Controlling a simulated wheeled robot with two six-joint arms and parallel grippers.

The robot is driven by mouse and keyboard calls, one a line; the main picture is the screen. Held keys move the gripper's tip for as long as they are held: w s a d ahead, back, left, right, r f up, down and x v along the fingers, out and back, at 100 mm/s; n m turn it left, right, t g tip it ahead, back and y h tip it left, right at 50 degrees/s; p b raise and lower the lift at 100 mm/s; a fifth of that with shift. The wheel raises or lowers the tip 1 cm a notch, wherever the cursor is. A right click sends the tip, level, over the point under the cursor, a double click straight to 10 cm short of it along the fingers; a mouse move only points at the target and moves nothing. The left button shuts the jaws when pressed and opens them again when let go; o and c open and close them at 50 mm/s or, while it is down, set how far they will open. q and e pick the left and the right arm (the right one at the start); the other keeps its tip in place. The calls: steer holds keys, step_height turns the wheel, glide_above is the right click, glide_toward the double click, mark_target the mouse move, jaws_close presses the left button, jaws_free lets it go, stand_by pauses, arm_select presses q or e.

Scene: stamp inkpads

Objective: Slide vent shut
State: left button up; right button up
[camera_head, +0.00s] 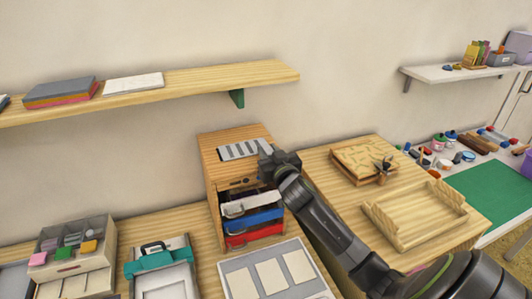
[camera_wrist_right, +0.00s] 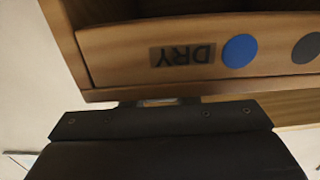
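The vent (camera_head: 244,149) is a pale grey slotted plate with dark slots, set in the top of the wooden cabinet (camera_head: 213,181). My right gripper (camera_head: 268,153) is at the vent's right end, over the cabinet's front top edge, and hides that end. I cannot tell whether it touches the vent. In the right wrist view the dark gripper body fills the bottom, and its fingers are not clear. A small grey metallic piece (camera_wrist_right: 158,102) shows just beyond it. My left gripper is in neither view.
The cabinet front (camera_wrist_right: 120,55) bears an upside-down DRY label (camera_wrist_right: 182,55), a blue dot (camera_wrist_right: 240,49) and a dark grey dot (camera_wrist_right: 307,47). White, blue (camera_head: 252,221) and red trays sit in the cabinet below my arm. A wooden shelf (camera_head: 190,83) hangs above.

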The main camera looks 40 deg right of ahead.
steer(key=shift+o, duration=1.2)
steer(key=shift+d, duration=0.1)
steer(key=shift+o, duration=1.1)
steer(key=shift+s+d, duration=0.15)
steer(key=shift+d, duration=0.1)
steer(key=shift+a, duration=0.2)
steer(key=shift+s+a, duration=0.1)
steer(key=shift+s, duration=0.15)
steer(key=b+v, duration=0.3)
steer(key=v, duration=1.3)
steer(key=shift+s+b, duration=0.4)
steer(key=shift+s, duration=0.05)
